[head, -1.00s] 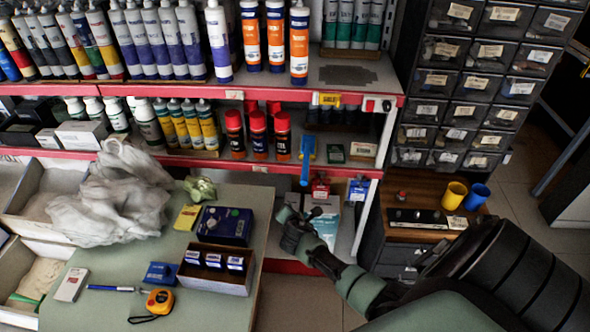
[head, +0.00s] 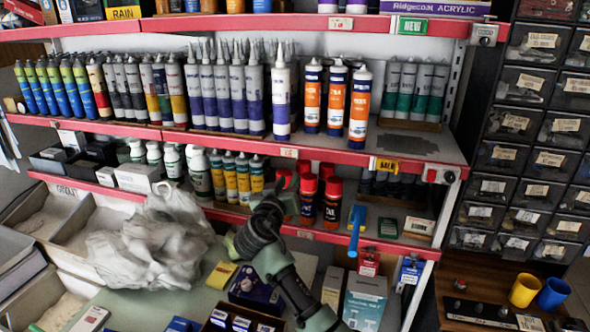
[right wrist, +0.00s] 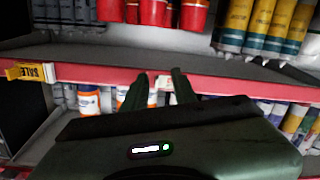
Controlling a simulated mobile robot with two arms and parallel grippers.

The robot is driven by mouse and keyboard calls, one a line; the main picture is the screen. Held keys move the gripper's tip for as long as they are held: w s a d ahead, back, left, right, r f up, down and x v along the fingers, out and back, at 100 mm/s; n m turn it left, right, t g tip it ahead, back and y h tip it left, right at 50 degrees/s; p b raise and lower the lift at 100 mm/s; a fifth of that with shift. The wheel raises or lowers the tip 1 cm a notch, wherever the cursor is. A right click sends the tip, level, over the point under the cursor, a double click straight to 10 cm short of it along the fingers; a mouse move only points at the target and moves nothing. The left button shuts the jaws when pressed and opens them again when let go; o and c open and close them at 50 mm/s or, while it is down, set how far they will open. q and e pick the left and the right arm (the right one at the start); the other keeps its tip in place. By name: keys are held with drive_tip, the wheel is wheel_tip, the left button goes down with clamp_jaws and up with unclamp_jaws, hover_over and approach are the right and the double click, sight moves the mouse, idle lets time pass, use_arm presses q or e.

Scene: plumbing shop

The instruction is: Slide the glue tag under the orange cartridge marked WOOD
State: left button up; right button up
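Three orange cartridges with white tops and blue bases stand on the upper shelf: left (head: 311,98), middle (head: 336,102) and right (head: 360,104). I cannot read which is marked WOOD. A small white tag (head: 289,153) sits on that shelf's red edge, left of and below them; its lettering is unreadable, so I cannot confirm it is the glue tag. My right gripper (head: 277,183) is just below it in the head view. In the upside-down right wrist view, its two fingers (right wrist: 158,85) are apart, near the white tag (right wrist: 164,84). My left gripper is out of view.
A yellow SALE tag (head: 385,165) and a red-and-white tag (head: 438,174) are farther right on the same edge. Purple cartridges (head: 282,100) stand left of the orange ones. Red cans (head: 333,202) stand on the shelf below, close to my gripper.

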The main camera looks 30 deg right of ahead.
sight(296, 156)
drive_tip(key=w+d+r+m, duration=0.1)
drive_tip(key=w+d+r+m+p, duration=0.1)
drive_tip(key=w+d, duration=0.1)
drive_tip(key=w+d+r+m+h, duration=0.1)
drive_tip(key=w+d, duration=0.1)
drive_tip(key=shift+r+m+p, duration=0.3)
drive_tip(key=shift+r, duration=0.05)
drive_tip(key=shift+a, duration=0.1)
clamp_jaws()
drive_tip(key=shift+f, duration=0.1)
idle(1.3)
